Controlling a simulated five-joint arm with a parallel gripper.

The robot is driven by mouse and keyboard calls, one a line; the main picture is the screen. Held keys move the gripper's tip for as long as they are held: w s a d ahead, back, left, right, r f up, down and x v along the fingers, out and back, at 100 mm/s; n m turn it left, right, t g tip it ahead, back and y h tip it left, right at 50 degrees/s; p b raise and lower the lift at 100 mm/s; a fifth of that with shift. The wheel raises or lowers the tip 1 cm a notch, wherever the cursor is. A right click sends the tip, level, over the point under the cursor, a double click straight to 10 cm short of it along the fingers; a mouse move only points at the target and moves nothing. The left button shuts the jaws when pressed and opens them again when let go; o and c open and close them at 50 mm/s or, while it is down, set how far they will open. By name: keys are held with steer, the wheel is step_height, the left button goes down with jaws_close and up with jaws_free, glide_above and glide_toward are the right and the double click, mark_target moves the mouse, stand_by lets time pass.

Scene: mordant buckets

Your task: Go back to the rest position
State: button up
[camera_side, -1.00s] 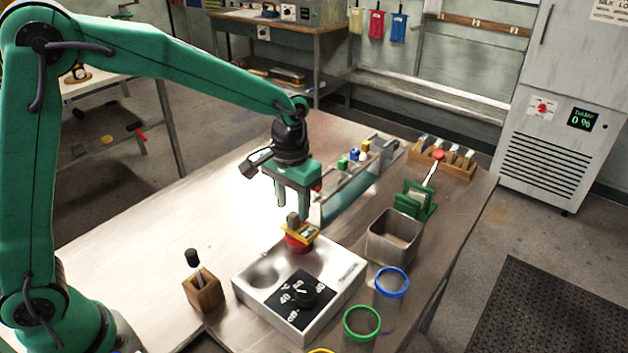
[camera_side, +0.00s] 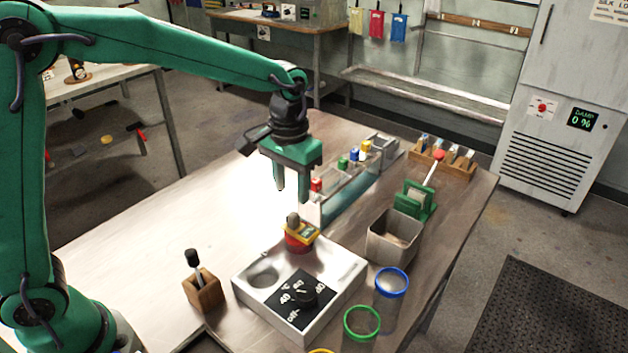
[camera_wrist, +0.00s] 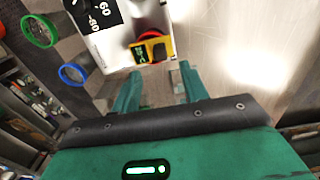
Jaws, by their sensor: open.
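My gripper (camera_side: 291,192) hangs open and empty above the table, fingers pointing down. It is above and slightly behind a yellow device with a small display and a grey knob (camera_side: 302,232). That device sits on a red round base at the far corner of the white heater box (camera_side: 340,310). In the wrist view the two green fingers (camera_wrist: 158,88) stand apart with nothing between them. The yellow device (camera_wrist: 153,50) shows just beyond the fingertips there, apart from them.
A rack with coloured-capped bottles (camera_side: 345,185) stands close right of my gripper. The table's left side is clear.

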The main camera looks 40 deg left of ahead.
steer(key=shift+s+a+r, duration=0.35)
steer(key=shift+r, duration=0.15)
steer(key=s+a+r+t, duration=0.2)
steer(key=s+a, duration=0.3)
steer(key=s, duration=0.4)
steer(key=s+a+r+t, duration=0.3)
steer(key=s+a+r, duration=0.1)
steer(key=s, duration=0.6)
steer(key=shift+s+a+r+t, duration=0.15)
steer(key=shift+a+t, duration=0.15)
steer(key=shift+a, duration=0.3)
